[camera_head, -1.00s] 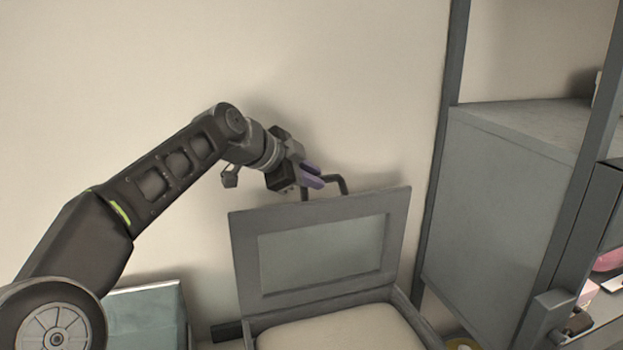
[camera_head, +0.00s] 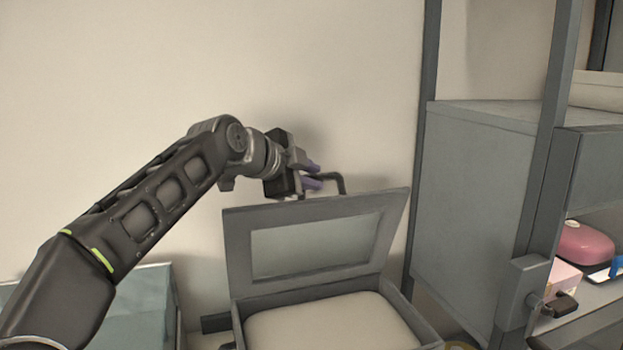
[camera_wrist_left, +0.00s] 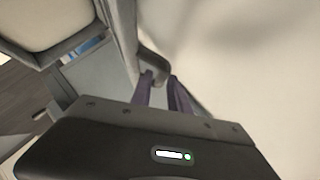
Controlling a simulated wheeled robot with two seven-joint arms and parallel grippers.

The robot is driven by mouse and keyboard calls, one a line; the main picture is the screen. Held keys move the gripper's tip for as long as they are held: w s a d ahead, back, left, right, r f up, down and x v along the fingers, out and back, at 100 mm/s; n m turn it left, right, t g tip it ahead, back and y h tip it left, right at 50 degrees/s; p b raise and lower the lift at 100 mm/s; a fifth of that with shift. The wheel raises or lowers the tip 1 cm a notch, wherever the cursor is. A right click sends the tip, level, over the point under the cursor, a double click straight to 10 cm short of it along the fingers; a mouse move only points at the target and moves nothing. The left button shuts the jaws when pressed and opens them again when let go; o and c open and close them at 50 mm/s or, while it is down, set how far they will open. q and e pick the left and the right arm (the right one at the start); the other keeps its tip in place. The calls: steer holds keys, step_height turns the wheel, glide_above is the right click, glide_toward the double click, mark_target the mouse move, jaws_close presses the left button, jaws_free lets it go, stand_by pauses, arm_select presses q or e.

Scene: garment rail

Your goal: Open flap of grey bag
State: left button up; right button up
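The grey bag (camera_head: 236,325) stands open like a box below my left arm. Its flap (camera_head: 236,248), a grey frame around a paler panel, is raised and leans back towards the wall. A dark bent handle (camera_head: 341,182) rises behind the flap's top edge. My left gripper (camera_head: 314,176) is at this handle, above the flap. Its two purple fingers are apart. In the left wrist view the fingers (camera_wrist_left: 162,94) show a gap, with the handle (camera_wrist_left: 154,68) at their tips; whether they touch it is unclear. My right gripper is not in view.
A pale cushion-like filling (camera_head: 335,325) lies inside the bag. A teal-grey box (camera_head: 125,310) stands to the left. A grey cabinet (camera_head: 470,200) with posts is close on the right, with a pink item (camera_head: 585,248) on its shelf. The wall behind is bare.

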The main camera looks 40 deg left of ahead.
arm_select(q)
steer(key=o, duration=0.3)
steer(key=shift+s, duration=0.1)
steer(key=b+v, duration=0.1)
steer(key=v, duration=0.6)
steer(key=shift+s+r, duration=0.15)
steer(key=shift+s, duration=0.15)
